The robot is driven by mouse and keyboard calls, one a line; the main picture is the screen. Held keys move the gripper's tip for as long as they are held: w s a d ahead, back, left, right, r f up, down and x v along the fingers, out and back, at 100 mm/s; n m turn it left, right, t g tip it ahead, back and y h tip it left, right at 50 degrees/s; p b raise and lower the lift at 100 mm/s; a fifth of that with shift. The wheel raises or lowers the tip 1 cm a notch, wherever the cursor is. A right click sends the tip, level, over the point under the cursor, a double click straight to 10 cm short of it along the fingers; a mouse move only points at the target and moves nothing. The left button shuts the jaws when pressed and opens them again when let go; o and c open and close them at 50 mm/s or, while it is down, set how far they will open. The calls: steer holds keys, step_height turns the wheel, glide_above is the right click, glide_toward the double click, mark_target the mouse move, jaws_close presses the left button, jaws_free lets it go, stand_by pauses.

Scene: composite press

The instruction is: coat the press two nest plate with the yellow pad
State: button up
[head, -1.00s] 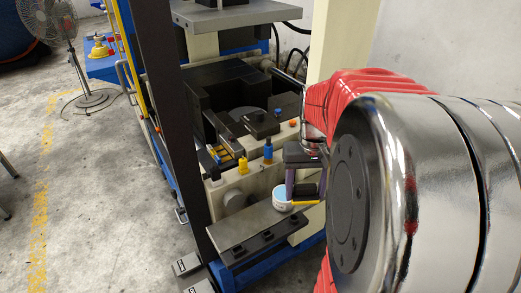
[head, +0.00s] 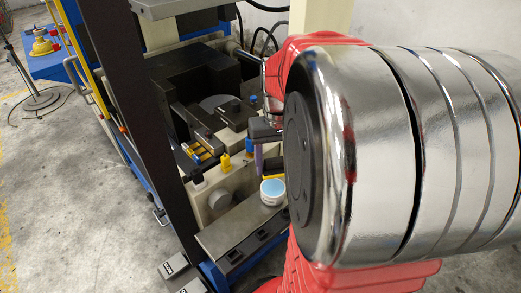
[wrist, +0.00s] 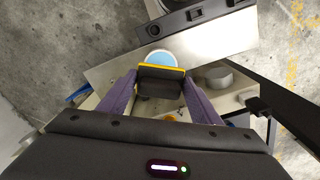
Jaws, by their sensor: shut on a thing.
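My gripper (wrist: 160,92) has purple fingers shut on a dark block with a yellow edge, the yellow pad (wrist: 160,69). In the head view the pad (head: 275,177) and gripper (head: 262,158) are partly hidden by my arm. The pad is beside a white tub with blue contents (head: 272,194); in the wrist view it overlaps the near side of the tub (wrist: 158,57). I cannot tell whether they touch. The press (head: 190,70) has a dark recess with a grey round surface (head: 214,101); I cannot tell whether that is the nest plate.
The tub stands on a grey metal shelf (head: 215,232) with black blocks along its front. A dark upright post (head: 120,90) stands left of the press opening. Yellow and blue fittings (head: 224,162) stand between shelf and recess. Open concrete floor (head: 70,190) lies left.

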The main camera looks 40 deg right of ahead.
mark_target(273, 188)
steer(key=shift+a+f, duration=0.1)
steer(key=shift+f, duration=2.9)
steer(key=shift+f, duration=0.55)
stand_by(0.7)
steer(key=shift+r, duration=3.55)
steer(key=shift+s, duration=0.1)
